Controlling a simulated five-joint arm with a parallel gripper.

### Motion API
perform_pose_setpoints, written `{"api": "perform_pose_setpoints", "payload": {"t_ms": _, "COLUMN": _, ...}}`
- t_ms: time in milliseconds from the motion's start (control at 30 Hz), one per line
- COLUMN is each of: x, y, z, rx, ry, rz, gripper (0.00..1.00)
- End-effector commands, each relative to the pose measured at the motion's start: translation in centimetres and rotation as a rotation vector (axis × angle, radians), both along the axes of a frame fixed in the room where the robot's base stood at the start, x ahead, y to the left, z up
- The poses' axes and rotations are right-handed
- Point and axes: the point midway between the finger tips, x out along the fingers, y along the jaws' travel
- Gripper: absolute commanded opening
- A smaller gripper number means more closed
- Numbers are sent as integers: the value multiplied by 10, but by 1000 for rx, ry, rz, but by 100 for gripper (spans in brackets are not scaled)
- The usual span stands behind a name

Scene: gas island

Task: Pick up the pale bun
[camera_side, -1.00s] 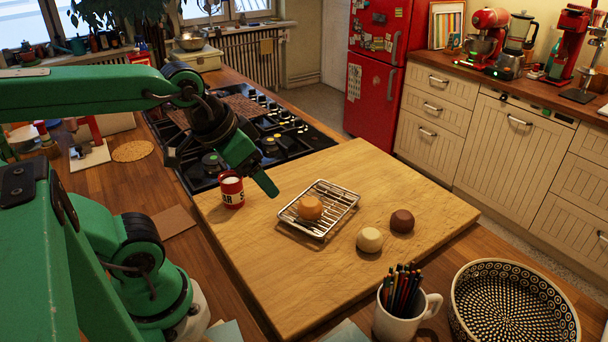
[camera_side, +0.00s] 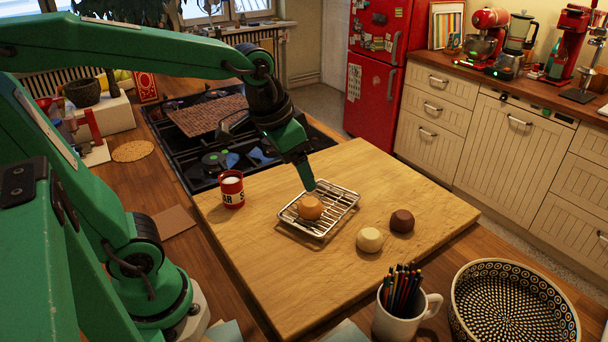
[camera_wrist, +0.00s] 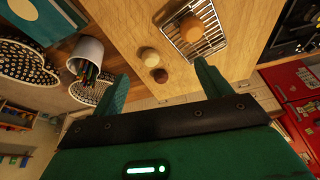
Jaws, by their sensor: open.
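The pale bun (camera_side: 369,239) sits on the wooden board, in front of the wire rack; it also shows in the wrist view (camera_wrist: 149,56). A dark brown bun (camera_side: 402,221) is close by to its right, and it shows in the wrist view (camera_wrist: 160,76). An orange-brown bun (camera_side: 310,208) sits on the wire rack (camera_side: 337,222). My gripper (camera_side: 309,187) hangs above the back of the rack, up and to the left of the pale bun, and is empty. In the wrist view its two fingers (camera_wrist: 160,85) stand wide apart.
A white mug of pencils (camera_side: 396,322) and a patterned bowl (camera_side: 470,317) stand at the front right. The stove (camera_side: 205,165) is behind. The board's right side is clear.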

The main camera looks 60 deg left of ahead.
Motion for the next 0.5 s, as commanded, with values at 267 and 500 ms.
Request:
{"api": "perform_pose_setpoints", "payload": {"t_ms": 267, "x": 46, "y": -14, "z": -19, "rx": 16, "ry": 92, "rz": -66, "gripper": 77}}
{"api": "perform_pose_setpoints", "payload": {"t_ms": 500, "x": 83, "y": -28, "z": -43, "rx": 30, "ry": 164, "rz": -122, "gripper": 77}}
